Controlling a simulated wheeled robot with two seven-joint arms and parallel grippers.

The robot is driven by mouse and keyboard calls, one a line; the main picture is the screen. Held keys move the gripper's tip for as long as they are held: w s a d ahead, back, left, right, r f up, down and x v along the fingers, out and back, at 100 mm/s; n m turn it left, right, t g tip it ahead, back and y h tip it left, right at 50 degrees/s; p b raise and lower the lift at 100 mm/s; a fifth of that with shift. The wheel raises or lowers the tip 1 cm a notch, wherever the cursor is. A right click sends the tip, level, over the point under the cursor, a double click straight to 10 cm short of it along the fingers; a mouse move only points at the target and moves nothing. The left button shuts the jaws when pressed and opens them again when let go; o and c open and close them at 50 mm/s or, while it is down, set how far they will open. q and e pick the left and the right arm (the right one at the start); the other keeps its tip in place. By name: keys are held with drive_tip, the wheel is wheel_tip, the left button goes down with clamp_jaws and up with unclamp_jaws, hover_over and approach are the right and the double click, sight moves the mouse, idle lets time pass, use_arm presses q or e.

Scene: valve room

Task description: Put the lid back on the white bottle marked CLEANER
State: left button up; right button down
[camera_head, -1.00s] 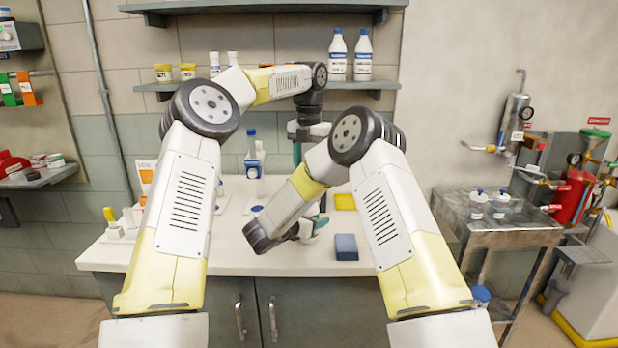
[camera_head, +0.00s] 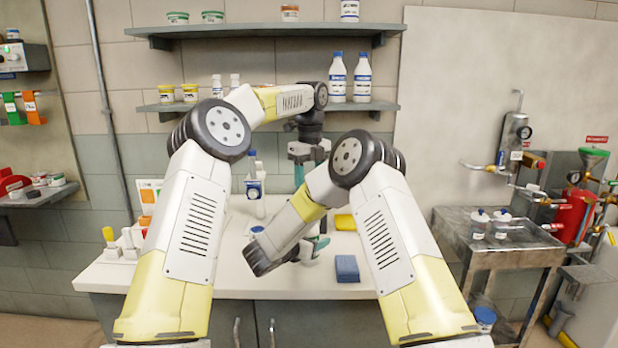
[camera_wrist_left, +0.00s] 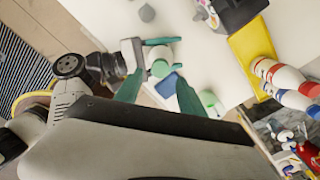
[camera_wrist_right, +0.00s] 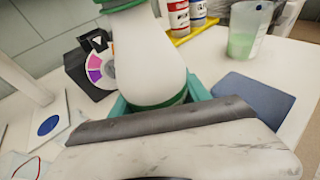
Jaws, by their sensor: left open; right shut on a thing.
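My right gripper (camera_head: 312,248) is low over the counter and shut on a white bottle (camera_wrist_right: 145,55) with a green band near its base and green at its neck. The bottle's top is cut off in the right wrist view, and I cannot read any marking on it. From above it shows as a round white shape (camera_wrist_left: 160,68) in the left wrist view. My left gripper (camera_wrist_left: 158,95) is open and empty, its teal fingers apart, above and behind the right one in the head view (camera_head: 305,165). I cannot make out a loose lid for certain.
A blue block (camera_head: 347,268) lies right of my right gripper. A yellow tray (camera_wrist_left: 250,55) holds bottles with red and blue labels. A beaker with green liquid (camera_wrist_right: 245,30) stands nearby. A blue-capped white bottle (camera_head: 254,185) stands behind, left.

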use_arm(q)
drive_tip(key=n, duration=0.7)
drive_tip(key=shift+r, duration=0.25)
drive_tip(key=n, duration=0.6)
drive_tip(key=shift+r+n, duration=0.3)
drive_tip(key=shift+n, duration=0.1)
drive_tip(key=n, duration=0.6)
drive_tip(key=shift+r+n, duration=0.3)
drive_tip(key=shift+r, duration=0.05)
drive_tip(key=n, duration=0.3)
drive_tip(key=shift+r+n, duration=0.25)
drive_tip(key=shift+n, duration=0.15)
drive_tip(key=n, duration=0.4)
drive_tip(key=shift+r+n, duration=0.3)
drive_tip(key=shift+r, duration=0.05)
drive_tip(key=shift+f, duration=0.1)
drive_tip(key=shift+f, duration=3.95)
drive_tip(key=shift+c, duration=0.5)
